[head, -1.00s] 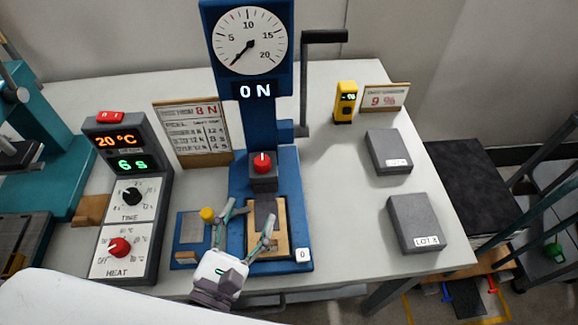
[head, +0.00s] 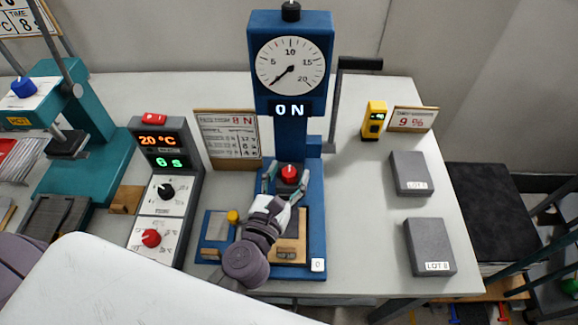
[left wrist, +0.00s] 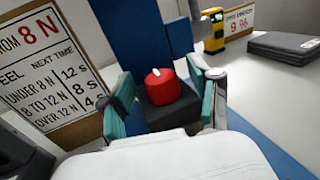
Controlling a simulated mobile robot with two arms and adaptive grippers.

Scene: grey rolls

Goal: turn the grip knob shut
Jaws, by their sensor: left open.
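The red grip knob (head: 289,174) with a white mark sits on a dark block at the foot of the blue force tester's column (head: 294,140). My left gripper (head: 287,180) is open, its fingertips on either side of the knob. In the left wrist view the red knob (left wrist: 163,88) stands between the two green-padded fingers, with a visible gap on each side. The tester's round dial (head: 290,65) has its needle at the low end, and its display (head: 289,108) reads 0 N. My right gripper is not in view.
A grey heater panel (head: 165,190) with black and red knobs stands left of the tester. A paper card (head: 228,140) stands behind. A yellow meter (head: 374,120) and two grey blocks (head: 411,172), (head: 430,247) are at the right. Table between tester and blocks is clear.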

